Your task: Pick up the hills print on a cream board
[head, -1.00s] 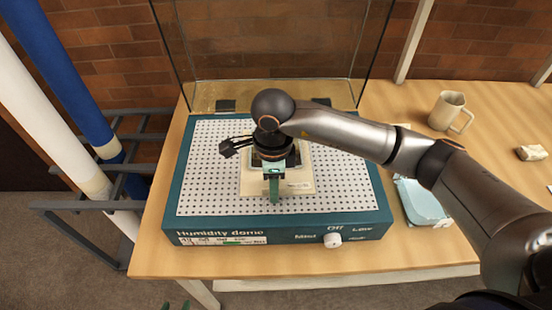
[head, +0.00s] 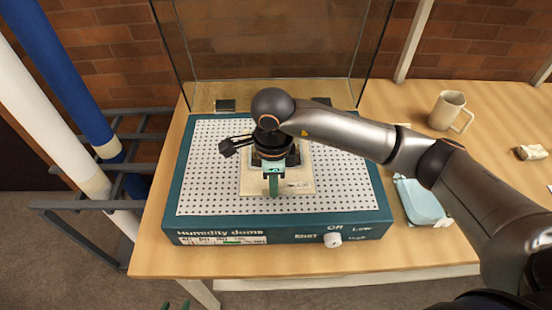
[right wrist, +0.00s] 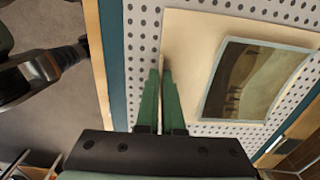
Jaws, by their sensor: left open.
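The hills print (right wrist: 257,80) is a dark brownish landscape with a pale border on a cream board (right wrist: 186,60) in the right wrist view. The board (head: 302,184) lies on a perforated bed in the head view, partly hidden by my right gripper. My right gripper (head: 272,192) is at the board's front edge. In the right wrist view its green fingers (right wrist: 161,72) are close together, one each side of the board's edge line. I cannot tell whether they clamp it. My left gripper (head: 175,305) is open and only its green tips show at the bottom edge.
The bed belongs to a teal humidity dome base (head: 280,231) with a white knob (head: 332,240). Its clear lid stands raised behind. A mug (head: 449,110), a pale blue item (head: 424,203) and a small roll (head: 531,152) lie to the right on the wooden table (head: 490,165).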

